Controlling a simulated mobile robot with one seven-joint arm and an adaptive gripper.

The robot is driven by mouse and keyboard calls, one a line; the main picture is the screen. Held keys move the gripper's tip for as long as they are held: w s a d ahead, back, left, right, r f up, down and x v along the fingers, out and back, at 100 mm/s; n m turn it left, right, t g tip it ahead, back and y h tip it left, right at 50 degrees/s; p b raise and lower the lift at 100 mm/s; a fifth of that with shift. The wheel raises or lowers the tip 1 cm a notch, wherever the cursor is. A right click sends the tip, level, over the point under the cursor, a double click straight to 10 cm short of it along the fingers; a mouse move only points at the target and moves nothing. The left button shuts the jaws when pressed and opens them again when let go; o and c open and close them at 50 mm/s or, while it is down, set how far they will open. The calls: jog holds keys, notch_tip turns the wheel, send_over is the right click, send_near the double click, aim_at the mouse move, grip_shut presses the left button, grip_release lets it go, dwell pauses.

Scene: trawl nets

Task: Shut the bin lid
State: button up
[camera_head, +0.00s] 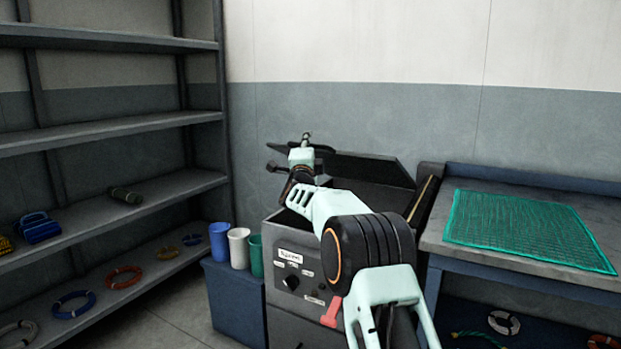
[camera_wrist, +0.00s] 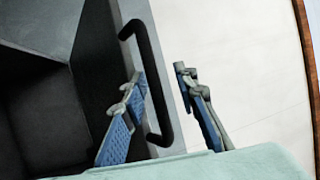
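The bin (camera_head: 285,285) is a grey box with labels and a dark knob on its front, between the shelf and the workbench. Its dark lid (camera_head: 372,167) stands raised at the back, so the bin is open. My gripper (camera_head: 301,155) is at the left part of the raised lid. In the wrist view my gripper (camera_wrist: 159,76) has its two blue-padded fingers spread apart. The lid's black bar handle (camera_wrist: 152,75) and the lid's edge (camera_wrist: 172,60) lie between or beside them. I cannot tell whether a finger touches the handle. The dark bin interior (camera_wrist: 35,115) shows at left.
Blue, white and green cups (camera_head: 239,248) stand on a blue box left of the bin. A metal shelf (camera_head: 110,130) with rope coils is at left. A blue workbench (camera_head: 590,205) with a green net (camera_head: 525,230) is at right.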

jog(key=s+f+b, duration=0.2)
jog(key=s+f, duration=0.5)
jog(key=f, duration=0.1)
jog(key=shift+s+b, duration=0.25)
jog(key=shift+b, duration=0.05)
dwell(0.7)
jog(key=shift+c, duration=0.4)
